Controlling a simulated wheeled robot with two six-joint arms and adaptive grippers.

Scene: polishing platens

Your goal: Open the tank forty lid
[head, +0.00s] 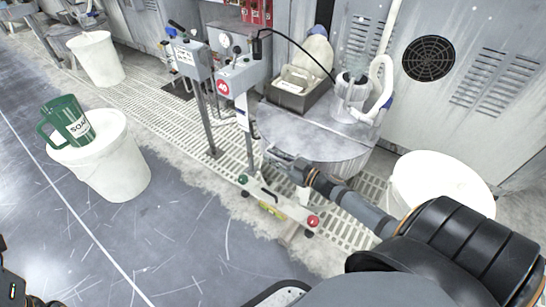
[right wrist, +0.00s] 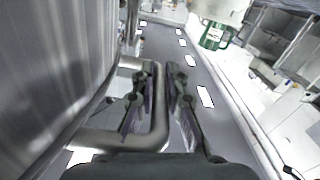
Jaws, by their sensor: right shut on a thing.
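The tank (head: 335,165) is a round grey metal vessel right of centre in the head view. Its flat grey lid (head: 300,128) lies level on top. My right gripper (head: 281,161) is at the lid's front left edge, its arm reaching in from the lower right. In the right wrist view, my right gripper (right wrist: 164,80) is shut on a bent metal bar handle (right wrist: 160,122) beside the curved metal wall (right wrist: 55,70). The gripper hides most of the handle in the head view. My left gripper is not in view.
A grey control post (head: 240,75) with a round red sign stands left of the tank. A tray box (head: 300,95) and a white jug (head: 352,88) are at the lid's back. White buckets (head: 118,175) stand left; a white drum (head: 440,185) stands right.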

